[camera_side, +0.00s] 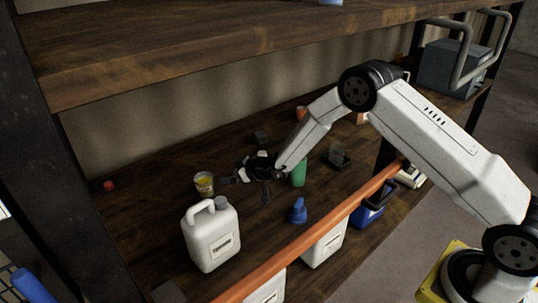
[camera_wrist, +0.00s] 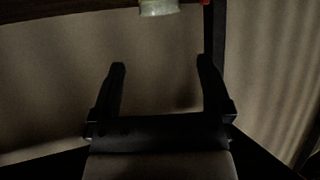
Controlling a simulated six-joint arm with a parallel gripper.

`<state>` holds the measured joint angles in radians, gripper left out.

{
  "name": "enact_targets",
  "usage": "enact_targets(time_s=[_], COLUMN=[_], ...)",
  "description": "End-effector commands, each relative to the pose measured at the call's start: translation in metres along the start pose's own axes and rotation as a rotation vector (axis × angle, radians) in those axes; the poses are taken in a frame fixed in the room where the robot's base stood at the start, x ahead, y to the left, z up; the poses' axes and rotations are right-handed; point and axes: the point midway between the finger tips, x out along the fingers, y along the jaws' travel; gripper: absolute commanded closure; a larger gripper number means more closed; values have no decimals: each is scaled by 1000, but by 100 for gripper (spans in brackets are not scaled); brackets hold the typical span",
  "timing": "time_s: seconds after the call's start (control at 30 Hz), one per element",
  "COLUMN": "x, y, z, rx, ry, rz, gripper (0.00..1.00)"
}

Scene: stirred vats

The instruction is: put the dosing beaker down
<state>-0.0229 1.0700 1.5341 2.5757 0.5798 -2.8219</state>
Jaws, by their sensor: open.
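A small cup with yellow contents (camera_side: 204,184), which looks like the dosing beaker, stands upright on the dark wooden shelf in the side view. My gripper (camera_side: 244,187) is just to the right of the cup, low over the shelf. Its jaws are open and apart from the cup. In the wrist view my gripper's two fingers (camera_wrist: 161,68) are spread with nothing between them. A pale greenish vessel (camera_wrist: 158,6) is cut off by the top edge there, beyond the fingertips; I cannot tell for sure that it is the same cup.
A white jug (camera_side: 210,240) stands in front of the cup. A green cylinder (camera_side: 299,173) and a blue bottle (camera_side: 298,211) stand right of my gripper. An orange rail (camera_side: 310,238) runs along the front edge. An upper shelf (camera_side: 180,55) overhangs. A red cap (camera_side: 109,185) lies left.

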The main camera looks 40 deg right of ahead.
Motion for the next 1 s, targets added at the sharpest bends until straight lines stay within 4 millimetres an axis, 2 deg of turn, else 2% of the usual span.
enact_targets(time_s=[0.23,0.43,0.73,1.0], x=[-5,-23,-73,-125], y=[-4,-19,-49,-68], z=[-3,-9,-11,-2], rx=[10,48,132,196], ry=[-10,-58,-210,-379], rz=[-21,-90,-208,-250], gripper=[0,0,0,0])
